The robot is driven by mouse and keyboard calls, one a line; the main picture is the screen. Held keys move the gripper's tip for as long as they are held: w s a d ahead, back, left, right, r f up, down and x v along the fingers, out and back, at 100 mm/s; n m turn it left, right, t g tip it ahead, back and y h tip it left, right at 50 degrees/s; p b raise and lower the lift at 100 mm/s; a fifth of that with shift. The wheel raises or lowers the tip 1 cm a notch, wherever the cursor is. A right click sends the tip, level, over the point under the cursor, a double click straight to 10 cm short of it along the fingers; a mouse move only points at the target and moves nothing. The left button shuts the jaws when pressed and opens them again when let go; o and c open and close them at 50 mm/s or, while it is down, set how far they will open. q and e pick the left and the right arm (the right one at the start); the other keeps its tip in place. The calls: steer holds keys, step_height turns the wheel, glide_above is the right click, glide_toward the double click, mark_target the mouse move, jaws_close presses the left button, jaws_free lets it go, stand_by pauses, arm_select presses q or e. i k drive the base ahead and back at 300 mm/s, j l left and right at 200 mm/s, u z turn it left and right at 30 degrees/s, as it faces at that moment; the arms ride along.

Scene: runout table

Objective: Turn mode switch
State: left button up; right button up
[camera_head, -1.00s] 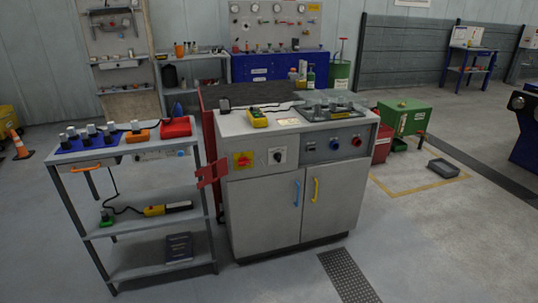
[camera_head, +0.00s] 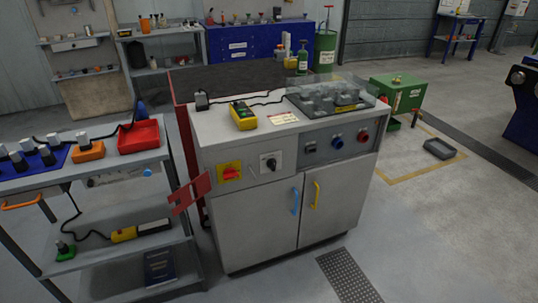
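The grey cabinet (camera_head: 250,225) stands in the middle of the head view. On its front panel a dark rotary knob on a white plate, which looks like the mode switch (camera_head: 270,163), sits right of a red handle on a yellow plate (camera_head: 230,172). The knob's exact setting is too small to tell. A blue knob (camera_head: 337,141) and a red knob (camera_head: 362,136) sit further right on a dark panel. Neither of my grippers shows in the view, and nothing touches the switch.
A shelf cart (camera_head: 110,270) with a red tray (camera_head: 138,137) stands close on the left. A red bracket (camera_head: 190,193) sticks out between cart and cabinet. A yellow meter (camera_head: 243,115) lies on the cabinet top. Floor is open at the right front.

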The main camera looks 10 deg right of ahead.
mark_target(271, 163)
steer(key=i+l+u, duration=0.15)
steer(key=i+l, duration=0.4)
steer(key=l, duration=0.15)
steer(key=i+l, duration=0.1)
steer(key=l, duration=0.25)
steer(key=i+l+u, duration=0.1)
steer(key=l, duration=0.3)
steer(key=l+u, duration=0.1)
steer(key=l, duration=1.1)
steer(key=k, duration=0.05)
